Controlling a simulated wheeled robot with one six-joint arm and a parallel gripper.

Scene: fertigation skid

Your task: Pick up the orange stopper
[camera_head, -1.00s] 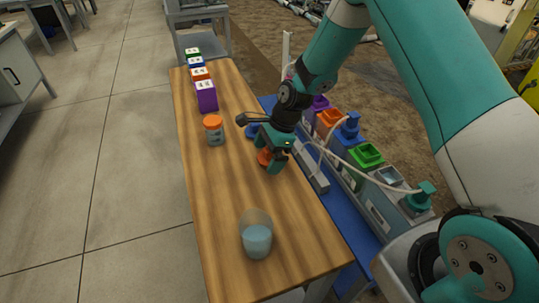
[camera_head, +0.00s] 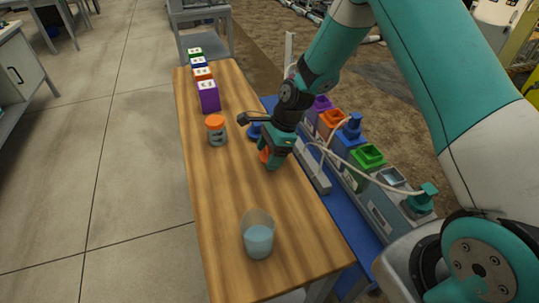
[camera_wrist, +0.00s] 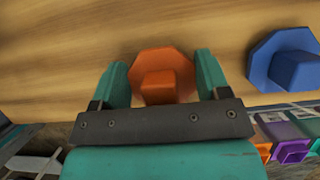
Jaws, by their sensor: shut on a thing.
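The orange stopper (camera_wrist: 160,62) has an octagonal flange and a square grip block. In the wrist view it sits between the two teal fingers of my gripper (camera_wrist: 162,80). The fingers are shut on it. In the head view the stopper (camera_head: 264,156) is partly hidden by my gripper (camera_head: 271,160), over the right side of the wooden table (camera_head: 220,220). I cannot tell whether it still touches the table.
A blue stopper (camera_wrist: 290,62) lies beside the orange one. An orange-lidded jar (camera_head: 216,130) and a beaker of bluish liquid (camera_head: 258,236) stand on the table. Labelled boxes (camera_head: 208,97) line the far end. Coloured-port tanks (camera_head: 370,157) stand at right.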

